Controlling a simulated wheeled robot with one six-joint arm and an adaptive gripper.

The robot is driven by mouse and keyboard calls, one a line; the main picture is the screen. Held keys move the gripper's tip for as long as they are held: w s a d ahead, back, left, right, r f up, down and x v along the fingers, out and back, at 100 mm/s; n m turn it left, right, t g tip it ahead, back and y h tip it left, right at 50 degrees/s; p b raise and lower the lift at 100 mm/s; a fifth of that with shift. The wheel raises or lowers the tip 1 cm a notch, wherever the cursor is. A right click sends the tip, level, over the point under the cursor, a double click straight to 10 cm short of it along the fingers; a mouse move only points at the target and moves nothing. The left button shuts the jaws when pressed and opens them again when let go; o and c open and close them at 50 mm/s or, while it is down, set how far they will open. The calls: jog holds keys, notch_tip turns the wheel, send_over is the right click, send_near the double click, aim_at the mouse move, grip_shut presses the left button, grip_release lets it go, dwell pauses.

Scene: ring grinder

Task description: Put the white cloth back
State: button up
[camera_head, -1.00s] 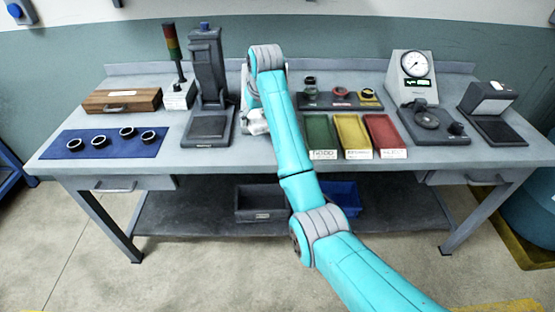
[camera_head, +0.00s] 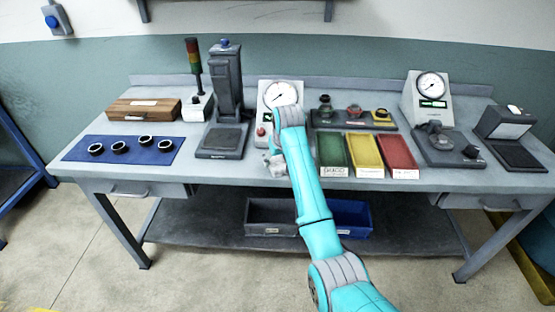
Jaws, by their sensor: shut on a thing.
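My teal arm reaches over the bench, and my gripper (camera_head: 272,152) is low at the bench's front middle, partly hidden by my own wrist. It is shut on a small, pale crumpled thing that looks like the white cloth (camera_head: 277,166). The cloth is close to the bench top, left of the green tray. I cannot tell whether it touches the surface.
A dial gauge (camera_head: 281,94) stands behind the gripper. A dark press (camera_head: 226,95) is to the left, beyond it a blue mat (camera_head: 106,156) with several rings. Green (camera_head: 332,150), yellow (camera_head: 365,151) and red (camera_head: 398,150) trays are to the right.

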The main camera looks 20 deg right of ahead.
jog(key=shift+f, duration=0.1)
jog(key=o, duration=1.1)
jog(key=v, duration=1.2)
